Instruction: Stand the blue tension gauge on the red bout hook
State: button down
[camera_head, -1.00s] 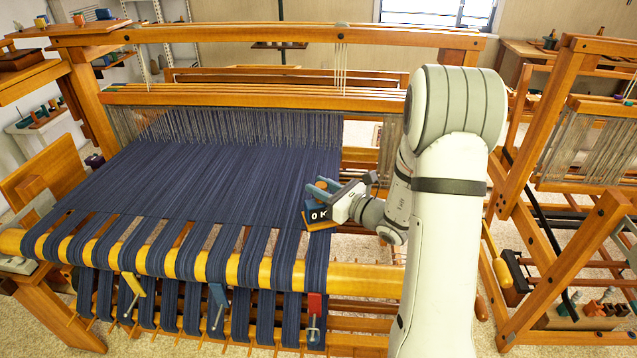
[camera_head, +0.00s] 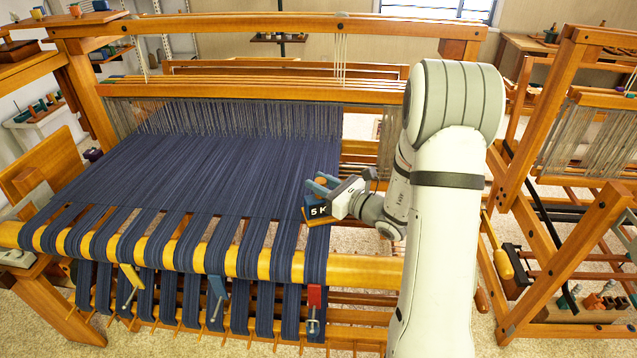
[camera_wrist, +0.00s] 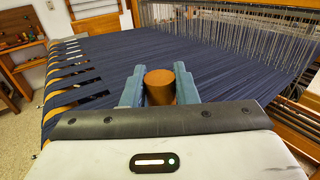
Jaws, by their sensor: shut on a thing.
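My gripper (camera_head: 323,187) is at the right edge of the navy warp, above the front beam. Its blue-grey fingers are shut on the knob of the tension gauge, a dark blue block (camera_head: 318,210) with white characters like "5 K" and a tan base. In the wrist view the brown round knob (camera_wrist: 160,87) sits between the fingers; the gauge's body is hidden there. The red bout hook (camera_head: 314,297) hangs on the front of the loom, below the gauge and apart from it. I cannot tell whether the gauge touches the warp.
A yellow hook (camera_head: 131,279) and a blue hook (camera_head: 217,287) hang further left along the front. The yellow front beam (camera_head: 365,271) runs below the gauge. A second loom (camera_head: 560,170) stands to the right. Heddles (camera_wrist: 215,25) hang behind the warp.

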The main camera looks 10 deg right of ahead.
jog(key=c, duration=1.1)
grip_release()
jog(key=shift+o, duration=0.2)
jog(key=shift+s+d, duration=0.1)
